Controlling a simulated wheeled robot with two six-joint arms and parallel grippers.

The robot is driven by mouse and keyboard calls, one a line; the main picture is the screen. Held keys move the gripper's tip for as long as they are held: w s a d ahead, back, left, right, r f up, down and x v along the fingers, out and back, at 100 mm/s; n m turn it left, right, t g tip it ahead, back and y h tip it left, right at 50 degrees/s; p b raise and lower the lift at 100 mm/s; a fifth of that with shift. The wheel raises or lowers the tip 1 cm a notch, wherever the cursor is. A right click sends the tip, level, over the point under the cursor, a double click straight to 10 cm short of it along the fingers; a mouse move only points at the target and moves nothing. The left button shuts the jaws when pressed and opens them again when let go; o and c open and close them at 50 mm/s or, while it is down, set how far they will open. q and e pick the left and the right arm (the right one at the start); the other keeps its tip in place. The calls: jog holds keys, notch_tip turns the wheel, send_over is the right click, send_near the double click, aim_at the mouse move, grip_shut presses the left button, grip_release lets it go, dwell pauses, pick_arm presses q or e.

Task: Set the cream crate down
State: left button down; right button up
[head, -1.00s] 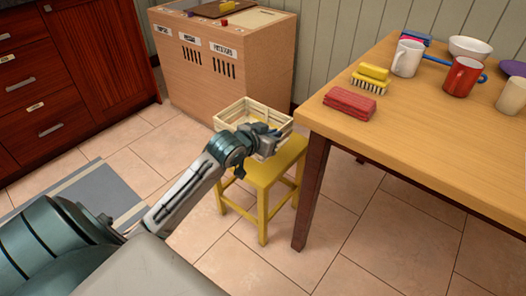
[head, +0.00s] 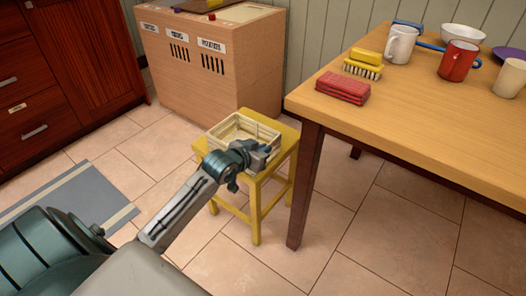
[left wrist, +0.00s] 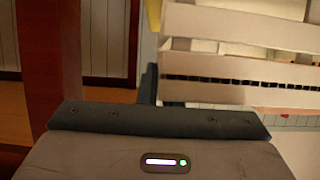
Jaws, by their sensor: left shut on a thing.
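The cream crate (head: 255,130) is a small open slatted box. In the head view it is upright and level with the top of the yellow stool (head: 288,135), over most of the seat. I cannot tell whether its bottom touches the seat. My left gripper (head: 262,156) is shut on the crate's near wall. In the left wrist view the crate's pale slats (left wrist: 245,65) fill the upper right. The gripper hides part of the near wall. The crate looks empty where I see inside. My right gripper is not in view.
A wooden cabinet with labels (head: 212,60) stands behind. A grey mat (head: 75,200) lies at left. The floor in front is clear.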

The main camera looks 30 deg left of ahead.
pick_arm(q)
jog(key=shift+r, duration=0.1)
jog(key=c, duration=1.6)
grip_release()
